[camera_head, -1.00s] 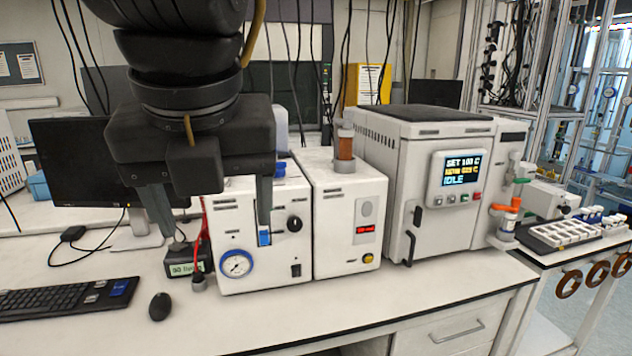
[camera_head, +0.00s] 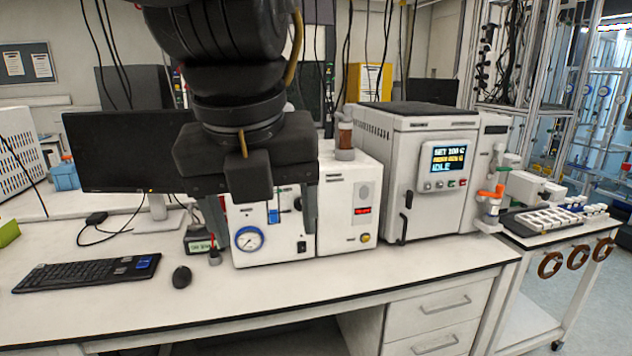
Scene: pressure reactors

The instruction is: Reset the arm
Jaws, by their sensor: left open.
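My left gripper (camera_head: 266,240) hangs down from the top of the view, in front of a white box with a round blue-rimmed gauge (camera_head: 249,239). Its two fingers are apart with nothing between them. A blue switch (camera_head: 273,216) on the box's front shows between the fingers. The gripper and wrist hide the box's top and part of its front. I cannot tell whether a finger touches the box. My right gripper is not in view.
A white unit with a red display (camera_head: 363,211) and a larger reactor unit reading IDLE (camera_head: 448,160) stand to the right. A monitor (camera_head: 125,150), keyboard (camera_head: 88,272) and mouse (camera_head: 181,277) are at the left. The bench front (camera_head: 300,290) is clear. A side cart (camera_head: 545,222) holds vials.

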